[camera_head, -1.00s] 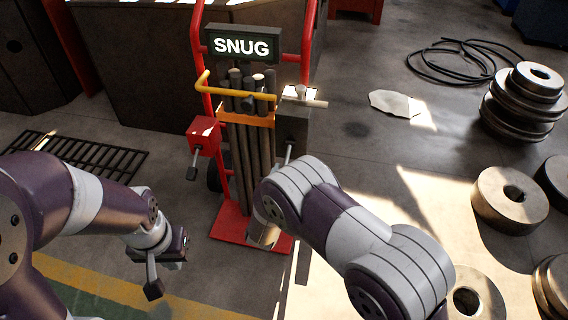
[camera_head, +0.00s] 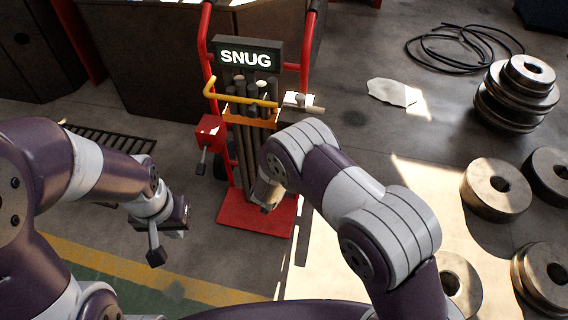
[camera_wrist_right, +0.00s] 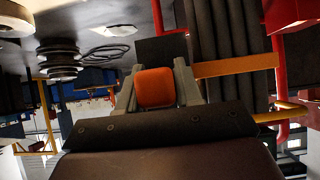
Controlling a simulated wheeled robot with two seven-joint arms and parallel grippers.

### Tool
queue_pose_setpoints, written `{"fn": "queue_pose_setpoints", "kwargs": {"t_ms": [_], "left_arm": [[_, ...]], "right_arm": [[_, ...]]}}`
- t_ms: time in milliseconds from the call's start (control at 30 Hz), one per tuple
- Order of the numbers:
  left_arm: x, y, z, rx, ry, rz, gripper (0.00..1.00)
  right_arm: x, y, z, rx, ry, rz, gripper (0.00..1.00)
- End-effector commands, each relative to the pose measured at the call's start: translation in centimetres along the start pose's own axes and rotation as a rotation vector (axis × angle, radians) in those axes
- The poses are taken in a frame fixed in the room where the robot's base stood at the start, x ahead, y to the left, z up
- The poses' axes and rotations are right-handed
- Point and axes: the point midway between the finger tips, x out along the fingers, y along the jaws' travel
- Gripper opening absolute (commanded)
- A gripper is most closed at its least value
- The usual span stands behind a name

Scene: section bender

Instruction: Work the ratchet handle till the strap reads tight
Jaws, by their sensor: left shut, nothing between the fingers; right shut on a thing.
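The sign (camera_head: 249,58) on the red hand truck reads SNUG. An orange strap (camera_head: 252,119) crosses a bundle of dark bars (camera_head: 238,160) on the truck; it also shows in the right wrist view (camera_wrist_right: 235,66). In the right wrist view my right gripper (camera_wrist_right: 156,84) is shut on an orange grip (camera_wrist_right: 156,88), which I take for the ratchet handle's end. In the head view my right arm hides the ratchet body and most of that gripper. My left gripper (camera_head: 168,222) is shut and empty, apart from the truck at lower left.
A red box (camera_head: 209,130) with a small lever hangs on the truck's left side. A yellow bar (camera_head: 238,98) crosses the truck in front of the bars. Heavy metal rollers (camera_head: 496,184) stand on the floor at right. A cable coil (camera_head: 455,52) lies behind.

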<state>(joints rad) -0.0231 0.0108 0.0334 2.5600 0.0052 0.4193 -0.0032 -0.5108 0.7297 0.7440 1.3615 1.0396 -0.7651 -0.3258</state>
Motion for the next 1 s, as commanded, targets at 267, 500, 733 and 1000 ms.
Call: {"fn": "queue_pose_setpoints", "kwargs": {"t_ms": [267, 500, 733, 1000], "left_arm": [[0.0, 0.0, 0.0, 0.0, 0.0, 0.0, 0.0], [0.0, 0.0, 0.0, 0.0, 0.0, 0.0, 0.0], [-0.7, 0.0, -0.1, 0.0, 0.0, 0.0, 0.0], [-3.0, 0.0, -0.4, 0.0, 0.0, 0.0, 0.0]], "right_arm": [[0.0, 0.0, 0.1, -0.001, -0.001, 0.0, 0.38], [0.0, 0.0, 0.0, 0.0, 0.0, 0.0, 0.55], [-1.7, -0.1, -0.3, 0.001, 0.0, -0.001, 0.55], [-9.0, -0.1, -0.3, -0.002, 0.0, -0.003, 0.55]]}}
